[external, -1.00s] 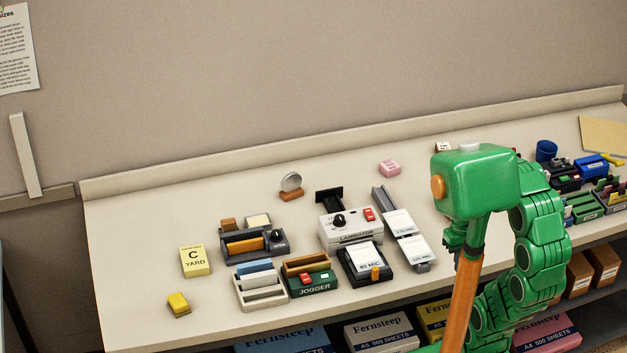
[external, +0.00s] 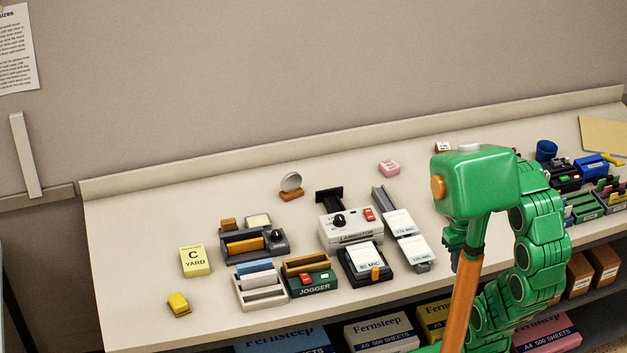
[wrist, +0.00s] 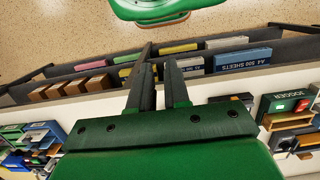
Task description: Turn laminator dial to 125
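The laminator (external: 350,238) is a white box on the desk with a red switch on top. Its black dial (external: 339,220) is on the left of the top; the number it points to is too small to read. My gripper (external: 456,260) hangs to the right of the laminator, apart from it and partly hidden by my orange arm link. In the wrist view my gripper (wrist: 160,70) shows two dark fingers with a gap between them, open and empty. The laminator is not clearly seen in the wrist view.
A pouch rack (external: 385,202) stands right of the laminator, and a black 80 MIC box (external: 364,263) in front. The green jogger (external: 314,286) and a dark grey device (external: 262,250) lie left. Paper packs (external: 380,332) fill the shelf below. The desk's left end is mostly clear.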

